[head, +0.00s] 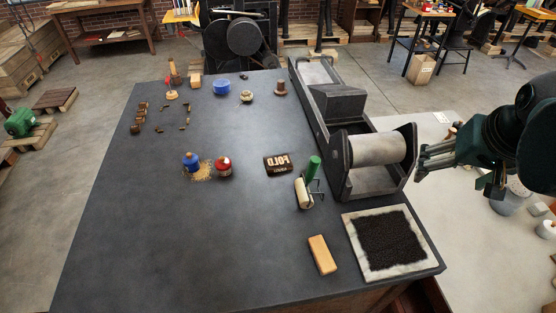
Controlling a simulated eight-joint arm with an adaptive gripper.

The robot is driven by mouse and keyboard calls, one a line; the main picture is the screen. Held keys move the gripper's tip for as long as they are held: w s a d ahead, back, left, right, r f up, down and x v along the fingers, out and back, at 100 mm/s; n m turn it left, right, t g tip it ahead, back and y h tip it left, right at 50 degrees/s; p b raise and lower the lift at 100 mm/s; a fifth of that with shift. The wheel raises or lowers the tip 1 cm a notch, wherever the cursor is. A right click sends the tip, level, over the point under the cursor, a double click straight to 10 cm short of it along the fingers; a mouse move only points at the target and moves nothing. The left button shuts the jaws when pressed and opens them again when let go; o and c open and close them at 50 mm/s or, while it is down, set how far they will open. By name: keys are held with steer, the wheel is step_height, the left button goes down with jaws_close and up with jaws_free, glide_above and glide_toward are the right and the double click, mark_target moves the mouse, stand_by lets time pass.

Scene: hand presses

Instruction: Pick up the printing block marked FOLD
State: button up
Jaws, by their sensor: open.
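The printing block marked FOLD (278,162) is a dark brown block with pale raised letters. It lies flat on the dark table, right of the middle, with its lettering facing up. My gripper (422,163) is at the right of the head view, beyond the table's right edge. It is open and empty, its fingers pointing left. The roller press stands between it and the block. The block is in full view and nothing touches it.
A green-handled roller (304,188) lies just right of the block. The press (375,150) runs along the right edge. An ink slab (391,240) and a wooden block (322,254) lie in front. The table's front left (170,245) is clear.

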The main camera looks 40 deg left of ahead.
steer(key=w+a+r+n+g+p, duration=0.1)
steer(key=w+a+p, duration=0.15)
steer(key=a, duration=0.55)
steer(key=w+a+n+g+p, duration=0.15)
steer(key=w+a, duration=0.25)
steer(key=a, duration=0.5)
steer(key=n+g+h+p, duration=0.15)
steer(key=n+p, duration=0.25)
steer(key=p, duration=0.5)
glide_above(278, 161)
step_height(278, 161, down, 10)
steer(key=shift+g, duration=0.3)
steer(key=f, duration=0.9)
steer(key=shift+a+f, duration=0.2)
steer(key=shift+f, duration=0.3)
steer(key=shift+f, duration=0.15)
steer(key=shift+f, duration=1.15)
steer(key=shift+d+f+p, duration=0.15)
steer(key=shift+f+p, duration=0.25)
steer(key=shift+f, duration=2.2)
